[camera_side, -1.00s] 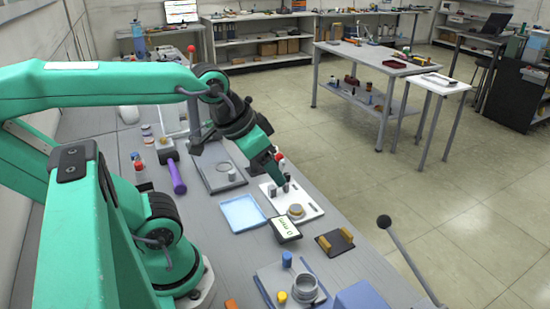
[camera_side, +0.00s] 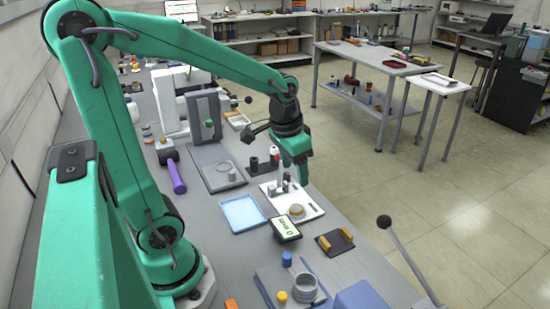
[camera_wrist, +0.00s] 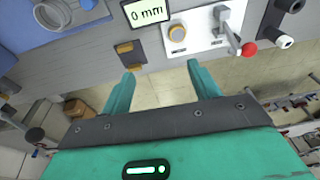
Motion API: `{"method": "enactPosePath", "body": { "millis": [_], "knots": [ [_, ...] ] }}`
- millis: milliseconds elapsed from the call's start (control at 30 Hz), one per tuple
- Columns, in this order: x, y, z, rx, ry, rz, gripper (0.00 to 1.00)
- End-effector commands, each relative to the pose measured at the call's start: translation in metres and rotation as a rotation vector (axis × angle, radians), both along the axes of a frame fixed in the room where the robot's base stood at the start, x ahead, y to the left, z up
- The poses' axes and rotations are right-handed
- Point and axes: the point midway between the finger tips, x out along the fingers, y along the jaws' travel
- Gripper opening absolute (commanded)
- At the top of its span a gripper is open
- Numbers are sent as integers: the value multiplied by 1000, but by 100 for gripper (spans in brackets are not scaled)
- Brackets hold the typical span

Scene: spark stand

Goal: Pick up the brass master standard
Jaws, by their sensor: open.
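A round brass-coloured piece (camera_side: 297,211) sits on a white plate (camera_side: 312,208). It also shows at the top of the wrist view (camera_wrist: 177,33); I take it for the brass master standard. A small upright post and a red-tipped lever (camera_wrist: 249,49) stand on the same plate. My gripper (camera_side: 304,178) is above the far right edge of the plate, pointing down. In the wrist view my gripper (camera_wrist: 162,80) is open with nothing between its fingers. The brass piece lies beyond the fingertips, apart from them.
A "0 mm" display (camera_side: 286,229) stands beside the plate. A dark pad with two tan blocks (camera_side: 336,241) lies nearer the front edge. An empty light blue tray (camera_side: 242,213) is to the left. A black-knobbed lever (camera_side: 384,222) rises in front, and floor shows beyond the bench edge.

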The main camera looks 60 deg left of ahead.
Motion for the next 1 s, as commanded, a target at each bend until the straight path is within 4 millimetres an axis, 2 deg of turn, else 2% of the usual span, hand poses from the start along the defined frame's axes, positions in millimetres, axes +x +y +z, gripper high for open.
{"method": "enactPosePath", "body": {
  "millis": [300, 500, 633, 1000],
  "knots": [
    [28, 27, -50, -14, 124, 3, 61],
    [38, 40, -78, -25, 179, 1, 61],
    [41, 44, -87, -29, 197, 0, 61],
    [42, 46, -97, -31, 202, -1, 61]
  ]
}}
